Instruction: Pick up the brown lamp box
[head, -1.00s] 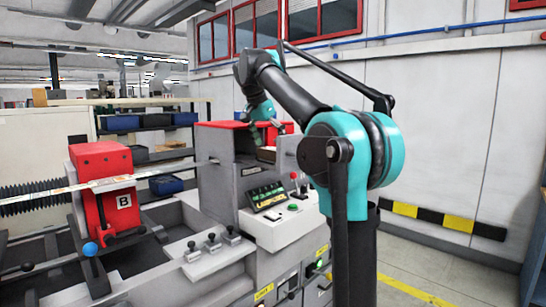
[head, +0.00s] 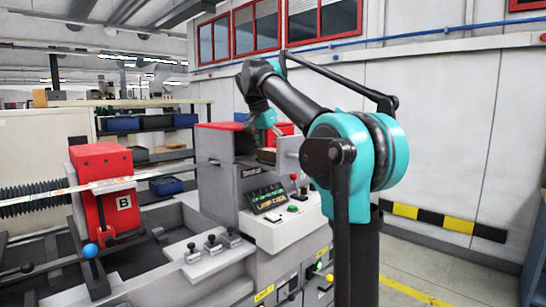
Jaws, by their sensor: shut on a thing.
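My gripper (head: 266,132) is small in the head view, at the end of my arm over the red-topped housing of the machine. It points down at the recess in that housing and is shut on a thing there. A brown patch (head: 267,156), which looks like the brown lamp box, shows in the recess just below the gripper. Most of it is hidden by the housing walls, and the contact with the fingers is too small to make out.
The grey machine housing (head: 222,172) walls in the recess. A control panel (head: 285,222) with a lit display and a red-knobbed lever (head: 293,178) stands in front. A red block marked B (head: 101,185) is at the left. The floor at the right is clear.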

